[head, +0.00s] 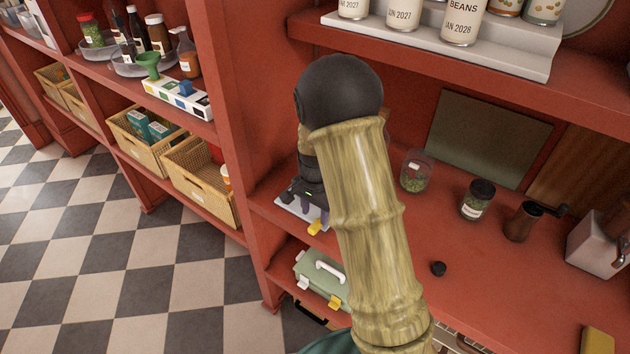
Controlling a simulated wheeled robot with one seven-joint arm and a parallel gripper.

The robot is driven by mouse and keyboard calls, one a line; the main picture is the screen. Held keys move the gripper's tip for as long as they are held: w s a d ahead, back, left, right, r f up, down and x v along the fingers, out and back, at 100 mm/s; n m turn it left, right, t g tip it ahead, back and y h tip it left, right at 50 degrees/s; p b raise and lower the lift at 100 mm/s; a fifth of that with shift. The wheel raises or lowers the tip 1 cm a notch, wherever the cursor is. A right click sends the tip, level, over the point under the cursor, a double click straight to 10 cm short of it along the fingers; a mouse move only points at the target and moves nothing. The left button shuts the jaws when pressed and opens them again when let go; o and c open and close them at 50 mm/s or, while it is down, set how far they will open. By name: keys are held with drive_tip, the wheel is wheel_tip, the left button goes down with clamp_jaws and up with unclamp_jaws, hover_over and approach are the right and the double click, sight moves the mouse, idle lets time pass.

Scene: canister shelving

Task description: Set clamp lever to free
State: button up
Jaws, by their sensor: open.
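A small yellow lever (315,228) shows at the front of a pale-based device (290,206) on the red counter, left of my arm; I take it to be the clamp lever. Its exact setting is too small to tell. My gripper (312,212) is dark and hangs right over this device, close to the yellow lever. It is open, and I see nothing held in it. My forearm covers the right side of the device and part of the gripper. Whether a finger touches the lever I cannot tell.
On the counter to the right stand an open glass jar (416,172), a lidded jar (477,200), a grinder (523,222) and a small black knob (438,268). A green box (322,278) sits below. A shelf of canisters (440,40) overhangs.

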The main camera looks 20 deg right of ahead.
wheel_tip(320, 180, up, 13)
drive_tip(key=b, duration=0.1)
idle(0.6)
drive_tip(key=s+f+n+t, duration=0.2)
drive_tip(key=s+f+n, duration=0.2)
drive_tip(key=s+n, duration=0.6)
drive_tip(key=s, duration=0.7)
drive_tip(key=shift+s+f+t, duration=0.15)
drive_tip(key=shift+s+t, duration=0.05)
drive_tip(key=shift+t, duration=0.1)
drive_tip(key=shift+w+d, duration=0.1)
